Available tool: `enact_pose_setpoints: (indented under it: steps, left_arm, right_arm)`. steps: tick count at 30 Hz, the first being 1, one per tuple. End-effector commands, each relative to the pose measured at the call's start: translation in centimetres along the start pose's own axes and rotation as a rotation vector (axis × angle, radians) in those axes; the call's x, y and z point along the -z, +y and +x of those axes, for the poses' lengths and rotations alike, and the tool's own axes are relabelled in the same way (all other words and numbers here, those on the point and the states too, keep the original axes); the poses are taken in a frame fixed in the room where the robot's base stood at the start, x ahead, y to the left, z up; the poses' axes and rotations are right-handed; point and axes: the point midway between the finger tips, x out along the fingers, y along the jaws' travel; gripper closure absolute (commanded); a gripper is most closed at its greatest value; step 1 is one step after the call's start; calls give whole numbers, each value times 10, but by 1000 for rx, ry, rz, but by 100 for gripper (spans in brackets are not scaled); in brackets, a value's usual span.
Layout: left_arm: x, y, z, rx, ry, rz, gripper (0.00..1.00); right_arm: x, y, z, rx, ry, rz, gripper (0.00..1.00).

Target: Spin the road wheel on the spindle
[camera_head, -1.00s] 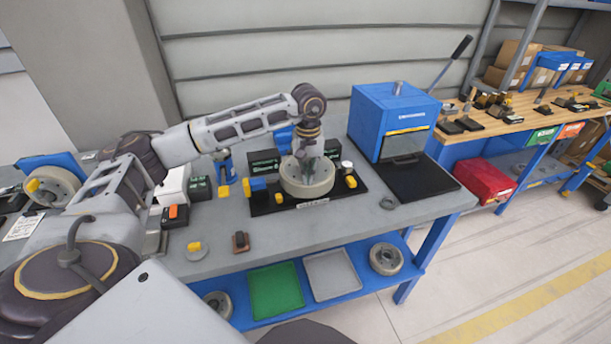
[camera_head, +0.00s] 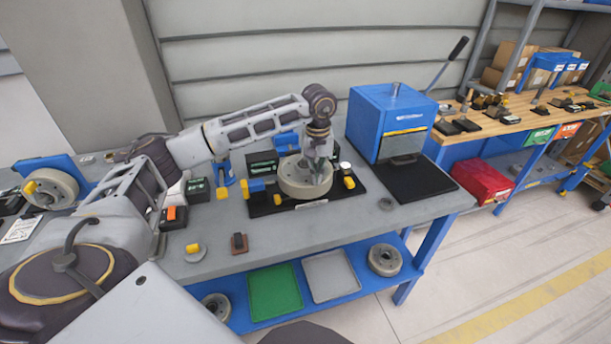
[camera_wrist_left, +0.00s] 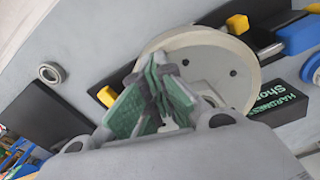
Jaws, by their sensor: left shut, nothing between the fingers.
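The road wheel (camera_head: 297,184) is a pale beige disc lying flat on the spindle of a black fixture plate (camera_head: 262,207) on the grey bench. In the left wrist view the wheel (camera_wrist_left: 240,84) shows several dark holes and a raised rim. My left gripper (camera_head: 318,176) points down over the right part of the wheel, its fingers shut and empty. In the left wrist view my left gripper (camera_wrist_left: 163,82) has green-padded fingers over the wheel's face near its rim; I cannot tell whether they touch it. My right gripper is not in view.
Yellow and blue clamps (camera_head: 258,185) stand around the wheel. A blue press (camera_head: 390,122) with a lever stands to the right. The bench's front middle is clear.

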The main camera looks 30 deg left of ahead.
Motion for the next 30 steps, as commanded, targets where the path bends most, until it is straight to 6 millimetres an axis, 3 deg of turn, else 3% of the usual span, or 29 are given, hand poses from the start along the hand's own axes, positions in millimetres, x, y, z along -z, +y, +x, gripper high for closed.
enact_pose_setpoints:
  steps: [7,19,30]
  left_arm:
    - [2,0,3,6,-2,-4,100]
    - [19,19,1,5,-2,-3,100]
    - [20,21,0,5,-3,-1,100]
  right_arm:
    - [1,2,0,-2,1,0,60]
    - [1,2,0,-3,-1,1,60]
    - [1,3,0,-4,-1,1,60]
